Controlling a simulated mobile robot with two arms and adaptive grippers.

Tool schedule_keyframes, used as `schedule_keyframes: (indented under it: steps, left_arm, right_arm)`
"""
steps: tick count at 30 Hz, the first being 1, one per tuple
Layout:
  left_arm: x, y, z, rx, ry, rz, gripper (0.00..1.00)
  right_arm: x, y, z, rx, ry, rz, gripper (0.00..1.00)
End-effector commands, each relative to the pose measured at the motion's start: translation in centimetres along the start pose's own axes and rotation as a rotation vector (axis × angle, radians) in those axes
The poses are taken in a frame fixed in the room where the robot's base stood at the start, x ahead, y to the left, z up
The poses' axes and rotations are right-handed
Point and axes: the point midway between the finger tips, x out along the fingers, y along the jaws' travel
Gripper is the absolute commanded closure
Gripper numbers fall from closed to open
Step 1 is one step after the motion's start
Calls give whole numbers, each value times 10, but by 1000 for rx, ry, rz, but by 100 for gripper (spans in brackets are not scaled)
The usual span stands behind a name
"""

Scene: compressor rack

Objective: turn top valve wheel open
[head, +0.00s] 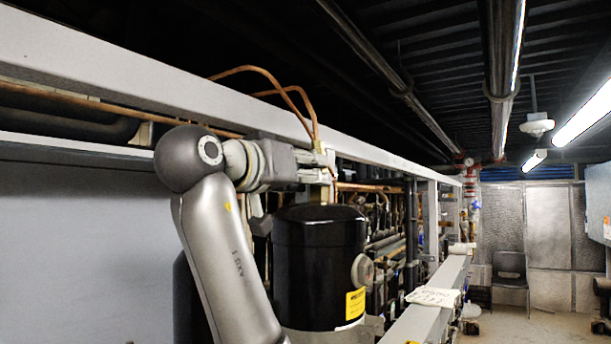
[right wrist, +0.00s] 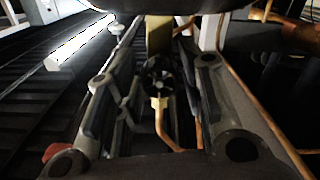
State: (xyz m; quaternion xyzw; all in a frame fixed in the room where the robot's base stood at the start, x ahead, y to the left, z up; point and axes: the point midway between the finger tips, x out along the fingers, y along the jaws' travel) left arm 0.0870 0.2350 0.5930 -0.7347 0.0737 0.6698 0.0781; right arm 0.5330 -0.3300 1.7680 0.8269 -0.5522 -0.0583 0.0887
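The valve wheel (right wrist: 160,77) is a small dark spoked wheel in the middle of the right wrist view. A brass fitting (right wrist: 159,103) and copper pipe adjoin it. My right gripper (right wrist: 166,62) is open, with one finger on each side of the wheel and gaps between the fingers and its rim. In the head view, my right gripper (head: 318,166) reaches rightward to the brass valve body (head: 319,148) above the black compressor (head: 320,255); the wheel itself is hidden or too small to tell there. My left gripper is not in view.
A long grey frame beam (head: 180,85) runs above the arm. Looping copper pipes (head: 290,98) rise close over the gripper. More pipework (head: 385,240) crowds behind the compressor. A lower rail (head: 420,322) runs along the front, with open floor (head: 535,326) at the right.

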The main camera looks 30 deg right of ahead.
Motion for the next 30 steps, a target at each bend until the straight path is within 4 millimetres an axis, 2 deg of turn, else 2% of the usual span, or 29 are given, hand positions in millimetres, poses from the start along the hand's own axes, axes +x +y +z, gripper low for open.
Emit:
schedule_keyframes:
  steps: [2, 10, 14, 17, 27, 30]
  left_arm:
    - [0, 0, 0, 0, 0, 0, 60]
    - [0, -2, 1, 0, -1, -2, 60]
    - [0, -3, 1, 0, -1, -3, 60]
    - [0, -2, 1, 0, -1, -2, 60]
    - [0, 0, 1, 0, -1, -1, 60]
    - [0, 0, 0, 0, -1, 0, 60]
  right_arm:
    - [0, 0, 0, 0, 0, 0, 51]
    - [0, 0, 0, 1, -1, 0, 51]
    - [-7, -1, 0, 0, 0, -1, 51]
    - [-22, -1, 0, 1, 0, -3, 51]
    - [-93, -1, 0, 0, 1, -4, 51]
    - [-107, -1, 0, 0, 1, -3, 51]
